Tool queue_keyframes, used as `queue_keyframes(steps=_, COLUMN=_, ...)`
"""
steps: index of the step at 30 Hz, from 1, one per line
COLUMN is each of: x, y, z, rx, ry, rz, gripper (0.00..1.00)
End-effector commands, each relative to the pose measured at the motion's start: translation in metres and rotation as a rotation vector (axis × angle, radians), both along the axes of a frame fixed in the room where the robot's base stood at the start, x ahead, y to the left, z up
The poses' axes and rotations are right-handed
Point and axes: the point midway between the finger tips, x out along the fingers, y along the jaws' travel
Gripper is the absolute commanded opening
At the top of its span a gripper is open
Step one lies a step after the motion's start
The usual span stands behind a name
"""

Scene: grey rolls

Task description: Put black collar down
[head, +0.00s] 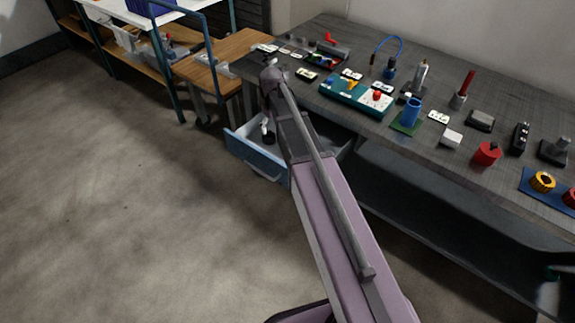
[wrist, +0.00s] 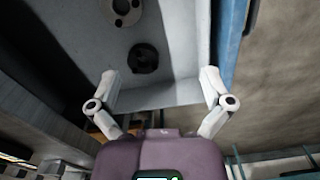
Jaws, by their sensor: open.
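The black collar (wrist: 143,57) lies on the grey floor of an open drawer (wrist: 175,92) in the wrist view, near one end wall. My gripper (wrist: 159,73) is open, with its two pale fingers spread wide on either side of the collar in the picture. Nothing is held between the fingertips. In the head view the drawer shows a blue front (head: 258,160) and stands out below the bench, with a dark shape inside that seems to be the collar (head: 269,139). My arm hides part of the drawer there.
A darker grey round part with holes (wrist: 126,11) lies farther along in the drawer. The grey workbench (head: 340,113) above carries many parts, including a teal tray (head: 338,97) and a red knob-like piece (head: 487,153). A wooden side table (head: 232,48) stands at left; open floor lies in front.

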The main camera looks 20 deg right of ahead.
Motion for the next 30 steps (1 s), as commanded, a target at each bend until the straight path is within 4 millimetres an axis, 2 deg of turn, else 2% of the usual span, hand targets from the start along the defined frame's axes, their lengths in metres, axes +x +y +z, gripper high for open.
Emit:
queue_keyframes(steps=1, x=-0.034, y=0.000, z=0.000, rx=-0.001, ry=0.000, rz=-0.041, gripper=1.00)
queue_keyframes(steps=6, x=-0.109, y=0.001, z=0.000, rx=-0.002, ry=0.000, rz=-0.200, gripper=1.00)
queue_keyframes(steps=9, x=-0.148, y=0.002, z=0.000, rx=-0.003, ry=-0.001, rz=-0.288, gripper=1.00)
queue_keyframes(steps=13, x=-0.186, y=0.002, z=0.000, rx=-0.004, ry=-0.001, rz=-0.379, gripper=1.00)
queue_keyframes(steps=18, x=-0.209, y=0.002, z=0.000, rx=-0.005, ry=-0.002, rz=-0.442, gripper=1.00)
queue_keyframes(steps=30, x=-0.210, y=0.002, z=0.000, rx=-0.005, ry=-0.002, rz=-0.453, gripper=1.00)
